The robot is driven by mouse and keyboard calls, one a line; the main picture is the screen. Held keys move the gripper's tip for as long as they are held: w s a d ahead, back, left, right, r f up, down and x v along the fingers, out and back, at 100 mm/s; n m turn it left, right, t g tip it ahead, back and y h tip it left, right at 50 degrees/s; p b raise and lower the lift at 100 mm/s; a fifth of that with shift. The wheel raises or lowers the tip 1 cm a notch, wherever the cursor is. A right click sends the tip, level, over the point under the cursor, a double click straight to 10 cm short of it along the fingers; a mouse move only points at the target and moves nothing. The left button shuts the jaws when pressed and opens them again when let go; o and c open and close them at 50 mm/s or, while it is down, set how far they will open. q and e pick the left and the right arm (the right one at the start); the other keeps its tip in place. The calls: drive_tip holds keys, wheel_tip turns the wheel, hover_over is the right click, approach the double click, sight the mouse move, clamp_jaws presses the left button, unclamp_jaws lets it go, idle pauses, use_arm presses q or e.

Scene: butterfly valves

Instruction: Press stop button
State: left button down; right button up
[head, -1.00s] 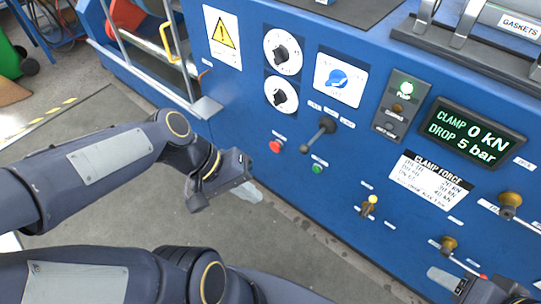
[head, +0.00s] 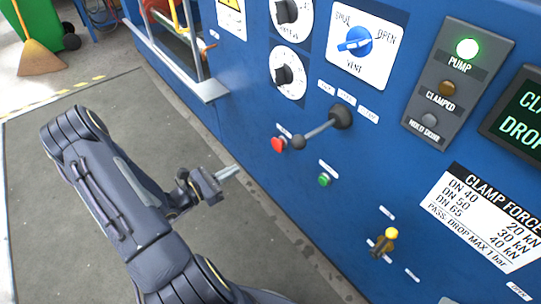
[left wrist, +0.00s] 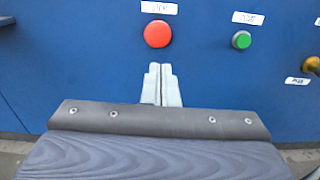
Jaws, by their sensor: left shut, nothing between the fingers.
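The red button (head: 278,144) sits on the blue panel, left of the black lever's ball end; its small label is too blurred to read surely. In the left wrist view the red button (left wrist: 158,34) is just above my fingertips. My left gripper (head: 230,171) is shut and empty, its pale fingers pointing at the panel, below and left of the red button in the head view. The closed fingers (left wrist: 162,84) also show in the left wrist view, apart from the button. My right gripper is not in view.
A green button (head: 324,180) is right of and below the red one. The black lever (head: 322,128) juts out beside the red button. A yellow-knobbed valve (head: 384,242) is lower right. A metal ledge (head: 205,91) sticks out at upper left. Floor is open left.

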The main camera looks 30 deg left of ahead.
sight(275, 146)
use_arm(q)
drive_tip(key=shift+a+f, duration=0.15)
drive_tip(key=shift+f, duration=0.05)
drive_tip(key=b+x, duration=0.3)
drive_tip(key=x, duration=0.9)
drive_tip(key=shift+w+f, duration=0.1)
drive_tip(key=shift+w, duration=0.25)
drive_tip(key=shift+w+d+b, duration=0.35)
drive_tip(key=shift+w, duration=0.2)
